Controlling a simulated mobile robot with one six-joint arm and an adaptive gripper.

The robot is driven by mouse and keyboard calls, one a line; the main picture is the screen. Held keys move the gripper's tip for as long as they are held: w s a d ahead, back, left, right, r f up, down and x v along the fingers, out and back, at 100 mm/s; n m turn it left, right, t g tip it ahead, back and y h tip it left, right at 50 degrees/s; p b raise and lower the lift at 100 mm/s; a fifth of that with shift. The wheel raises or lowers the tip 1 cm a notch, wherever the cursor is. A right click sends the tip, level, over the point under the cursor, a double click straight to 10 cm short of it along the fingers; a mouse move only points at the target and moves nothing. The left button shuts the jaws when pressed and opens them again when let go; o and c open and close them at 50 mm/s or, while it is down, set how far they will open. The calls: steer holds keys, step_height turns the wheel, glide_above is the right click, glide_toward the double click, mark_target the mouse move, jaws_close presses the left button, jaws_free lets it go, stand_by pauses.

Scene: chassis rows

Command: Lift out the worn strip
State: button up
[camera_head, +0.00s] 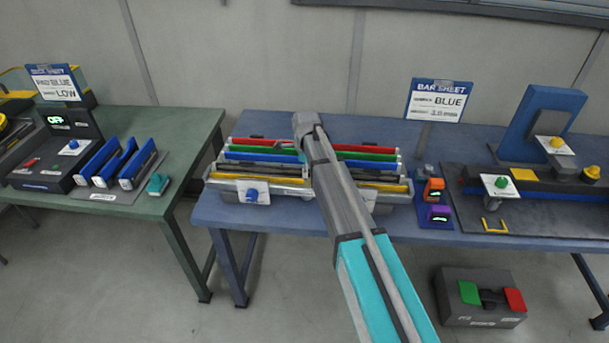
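The strip rack (282,190) stands on the blue table and holds long strips in rows: red (364,147), green (365,154), blue (262,157) and yellow (262,175). My arm crosses in front of the rack and hides the middle of the strips. A bar sheet (437,100) behind the table reads BLUE. I cannot tell which strip is worn.
A green table (190,125) at left carries a dark box (50,165) and a stand of blue-topped blocks (118,165). Right of the rack are a small orange and purple device (434,200) and a blue press frame (540,120). A button box (482,298) is on the floor.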

jaws_close()
steer(key=shift+r, duration=0.2)
step_height(320, 180, up, 2)
steer(key=shift+r+p, duration=0.1)
steer(key=shift+p, duration=1.1)
steer(key=s+d+r+p, duration=0.2)
steer(key=s+r+p, duration=0.3)
steer(key=s, duration=0.1)
steer(key=s+d+r+p, duration=0.3)
steer(key=s+r+p, duration=0.2)
steer(key=s, duration=0.1)
steer(key=shift+s+d+r+p, duration=0.2)
steer(key=shift+s+d+p, duration=0.1)
steer(key=shift+s, duration=0.1)
steer(key=shift+f, duration=0.1)
